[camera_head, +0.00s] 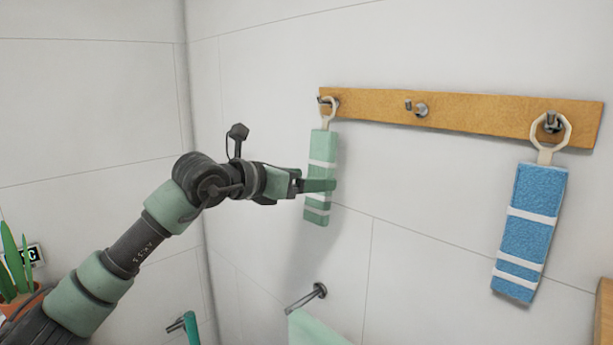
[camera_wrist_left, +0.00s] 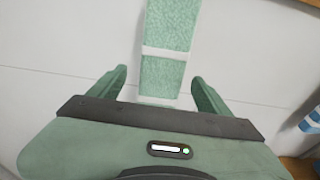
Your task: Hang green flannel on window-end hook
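The green flannel (camera_head: 319,150), with white stripes, hangs by its pale loop at the leftmost hook (camera_head: 325,101) of the wooden rail (camera_head: 375,106). My left gripper (camera_head: 320,185) is at the flannel's lower half. In the left wrist view, the fingers of my left gripper (camera_wrist_left: 158,76) are spread, with the flannel (camera_wrist_left: 169,72) between or beyond them and gaps on both sides. The middle hook (camera_head: 416,108) is bare. No window shows, so I cannot tell which end is nearest it. My right gripper is out of view.
A blue striped flannel (camera_head: 530,230) hangs by its ring on the right hook (camera_head: 552,122). Below, a metal wall bar (camera_head: 306,297) has a pale green cloth (camera_head: 315,330) near it. A potted plant (camera_head: 14,262) stands at the lower left.

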